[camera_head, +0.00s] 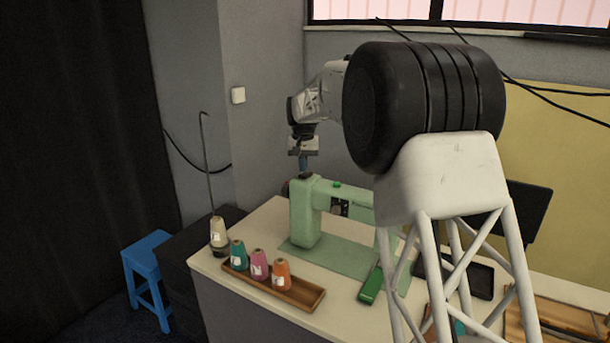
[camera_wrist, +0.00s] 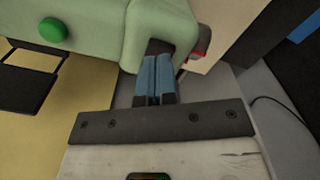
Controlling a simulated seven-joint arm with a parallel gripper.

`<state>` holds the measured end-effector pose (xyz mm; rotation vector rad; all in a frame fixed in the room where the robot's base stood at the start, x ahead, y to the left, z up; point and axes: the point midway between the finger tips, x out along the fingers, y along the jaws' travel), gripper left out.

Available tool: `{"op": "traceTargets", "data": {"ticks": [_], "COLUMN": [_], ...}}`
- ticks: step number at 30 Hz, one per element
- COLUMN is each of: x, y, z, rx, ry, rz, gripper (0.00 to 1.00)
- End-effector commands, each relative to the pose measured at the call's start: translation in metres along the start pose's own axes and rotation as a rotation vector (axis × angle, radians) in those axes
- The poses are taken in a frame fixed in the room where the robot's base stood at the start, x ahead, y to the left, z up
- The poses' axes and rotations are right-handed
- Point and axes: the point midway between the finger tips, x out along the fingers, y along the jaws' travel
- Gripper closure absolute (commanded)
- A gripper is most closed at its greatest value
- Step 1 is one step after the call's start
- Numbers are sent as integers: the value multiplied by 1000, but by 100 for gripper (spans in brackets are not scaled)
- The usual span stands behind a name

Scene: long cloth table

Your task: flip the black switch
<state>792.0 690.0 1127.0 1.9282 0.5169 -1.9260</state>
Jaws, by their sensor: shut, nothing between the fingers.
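My gripper (camera_head: 303,169) points down above the left end of the light green sewing machine (camera_head: 301,222). In the wrist view my gripper (camera_wrist: 157,58) is shut, its two blue fingers together, with nothing seen between them. The dark tips overlap the rounded end of the sewing machine (camera_wrist: 85,22). I cannot pick out the black switch for certain; a dark patch at the fingertips may be part of the fingers or a switch behind them. A dark and red part (camera_wrist: 203,43) shows just right of the tips.
A wooden tray (camera_head: 308,296) with colored thread spools stands in front of the machine, and a green box (camera_head: 371,287) lies to its right. A cream spool with a tall rod stands at the left table edge. A blue stool (camera_head: 145,250) is on the floor.

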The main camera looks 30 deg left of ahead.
Motion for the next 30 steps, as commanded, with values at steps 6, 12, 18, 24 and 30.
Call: {"op": "traceTargets", "data": {"ticks": [6, 12, 18, 24, 30], "x": [-12, -23, -34, -46, -54], "y": [0, 0, 0, 0, 0], "z": [0, 0, 0, 0, 0], "rx": [0, 0, 0, 0, 0], "ry": [-1, 0, -2, 0, -1], "rz": [0, 0, 0, 0, 0], "gripper": [100, 100, 100, 100, 100]}}
